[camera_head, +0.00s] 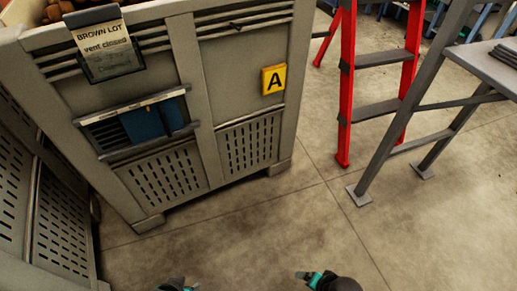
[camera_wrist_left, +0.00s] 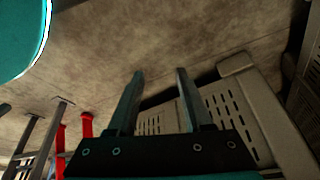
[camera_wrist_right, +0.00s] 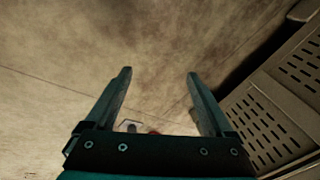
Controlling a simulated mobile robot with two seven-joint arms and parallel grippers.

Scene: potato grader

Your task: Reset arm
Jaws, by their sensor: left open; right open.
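My left gripper (camera_head: 178,285) shows only as a dark and teal tip at the bottom edge of the head view. In the left wrist view its two fingers (camera_wrist_left: 160,72) are apart with nothing between them. My right gripper (camera_head: 312,277) shows partly at the bottom edge, further right, with teal and dark parts. In the right wrist view its fingers (camera_wrist_right: 160,74) are apart and empty over the floor. Both grippers are in front of the grey bin (camera_head: 235,65) and apart from it. Most of both arms is out of the head view.
The bin has a tag (camera_head: 105,48) reading "BROWN LOT vent closed", a vent with a blue panel (camera_head: 150,124) and a yellow "A" plate (camera_head: 273,79). Another slatted bin (camera_head: 62,225) stands left. A red stepladder (camera_head: 347,90) and a grey-legged table (camera_head: 485,68) stand right. The floor (camera_head: 270,235) is clear.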

